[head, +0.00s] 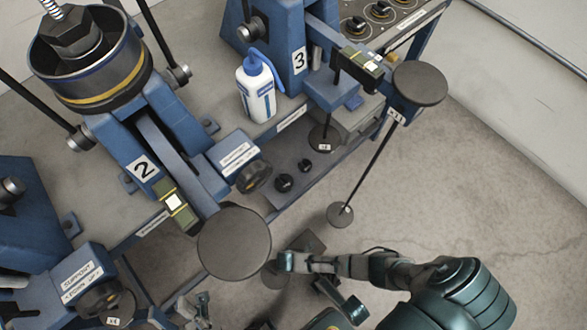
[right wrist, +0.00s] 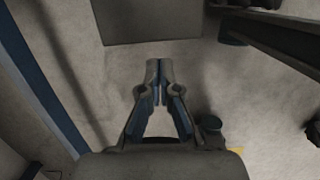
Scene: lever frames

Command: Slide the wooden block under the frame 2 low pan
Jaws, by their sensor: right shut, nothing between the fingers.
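Frame 2 (head: 143,168) carries a large round dark disc (head: 235,243). A smaller round plate (head: 273,276), perhaps its low pan, shows partly beyond the disc's right edge. A dark flat square (head: 307,242) lies beside it, partly behind my right arm; I cannot tell whether it is the wooden block. A flat dark rectangle (right wrist: 145,20) shows ahead of my right gripper (right wrist: 158,65), which is shut and empty, with a gap between them. My left gripper (head: 195,308) is small at the bottom, partly cut off; its opening is unclear.
Frame 3 (head: 299,60) has its own disc (head: 419,83) and a rod down to a low round pan (head: 340,214). A white bottle (head: 256,90) stands on the grey bench. Bare floor (head: 480,190) is free on the right. A blue beam (right wrist: 38,85) runs left of my right gripper.

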